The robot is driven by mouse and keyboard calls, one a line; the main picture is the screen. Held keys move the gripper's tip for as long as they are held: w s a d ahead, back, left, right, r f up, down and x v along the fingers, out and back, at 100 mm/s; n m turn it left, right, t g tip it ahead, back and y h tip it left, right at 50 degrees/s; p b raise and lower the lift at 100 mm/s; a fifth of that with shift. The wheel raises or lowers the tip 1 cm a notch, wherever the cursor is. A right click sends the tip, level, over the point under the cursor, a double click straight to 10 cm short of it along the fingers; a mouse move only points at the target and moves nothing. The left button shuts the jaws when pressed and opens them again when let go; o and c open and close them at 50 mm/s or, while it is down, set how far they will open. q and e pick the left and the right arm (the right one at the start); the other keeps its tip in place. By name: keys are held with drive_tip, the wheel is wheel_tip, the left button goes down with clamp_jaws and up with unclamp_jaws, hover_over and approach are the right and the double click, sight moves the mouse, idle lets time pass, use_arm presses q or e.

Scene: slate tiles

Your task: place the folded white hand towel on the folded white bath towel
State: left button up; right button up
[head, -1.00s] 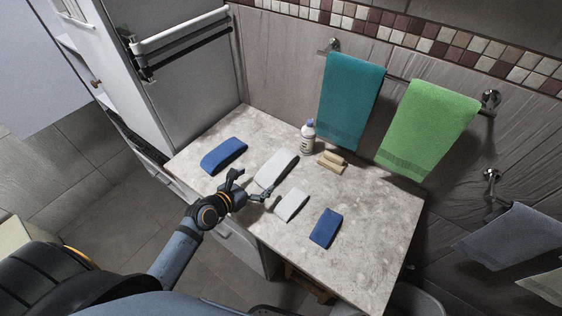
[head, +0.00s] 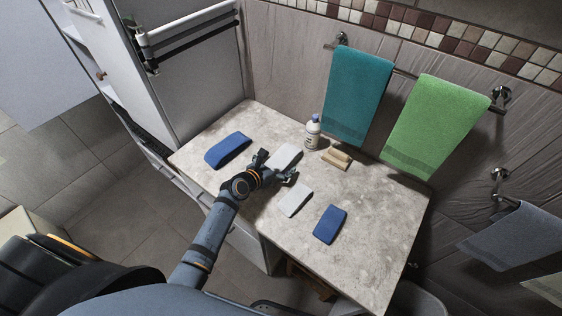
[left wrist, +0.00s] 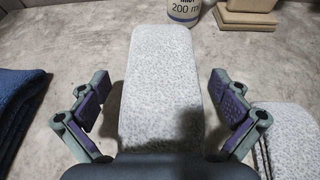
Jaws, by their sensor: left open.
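Two folded white towels lie on the stone counter. The longer, thicker one, by its size the bath towel (head: 285,156), is near the bottle; it fills the middle of the left wrist view (left wrist: 160,80). The smaller, thinner one, by its size the hand towel (head: 294,201), lies to its right and nearer; its edge shows at the right of the left wrist view (left wrist: 298,130). My left gripper (head: 276,168) is open and empty, its fingers either side of the longer towel, whose near end is hidden. My right gripper is not in view.
A blue towel (head: 228,149) lies to the left and a smaller blue one (head: 330,224) to the right. A white bottle (head: 312,133) and tan blocks (head: 337,158) stand behind the white towels. The counter's right side (head: 385,220) is clear.

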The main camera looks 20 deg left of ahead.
use_arm(q)
drive_tip(key=shift+s+r, duration=0.1)
drive_tip(key=shift+s, duration=0.05)
drive_tip(key=shift+c, duration=1.3)
drive_tip(key=c, duration=1)
